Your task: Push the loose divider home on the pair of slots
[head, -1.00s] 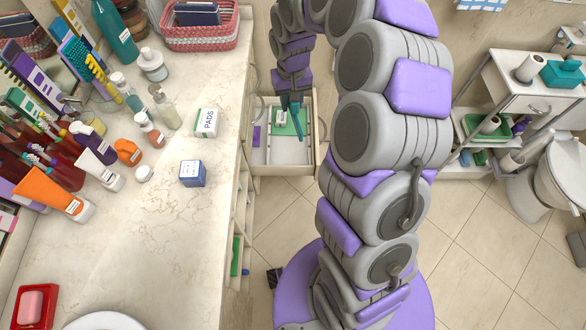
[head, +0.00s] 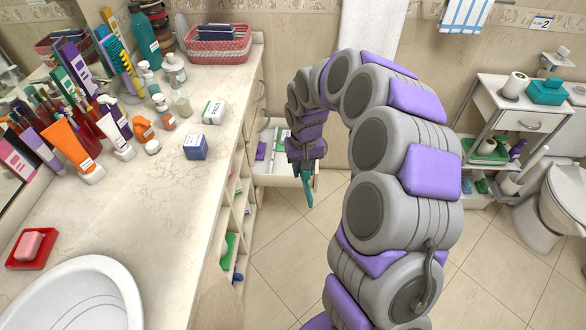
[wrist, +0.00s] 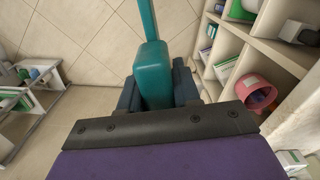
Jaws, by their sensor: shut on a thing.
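My gripper (head: 307,170) is shut on a teal, tool-like thing (head: 309,190) with a thick handle and a narrower shaft. In the wrist view the teal thing (wrist: 152,65) stands between the dark jaws (wrist: 157,90), its shaft pointing away over the floor tiles. The open drawer (head: 278,181) juts out from the counter. My gripper is at the drawer's right front side in the head view, and the teal thing hangs over the floor there. A purple item (head: 261,151) and a green item (head: 279,139) lie in the drawer. My arm hides part of the drawer; I cannot make out the loose divider or its slots.
The counter (head: 150,195) at left holds bottles, tubes, a small blue box (head: 196,147) and a basket (head: 217,45). Open cubbies (head: 232,225) run below its edge. A shelf cart (head: 505,115) and toilet (head: 555,205) stand at right. Floor is clear between.

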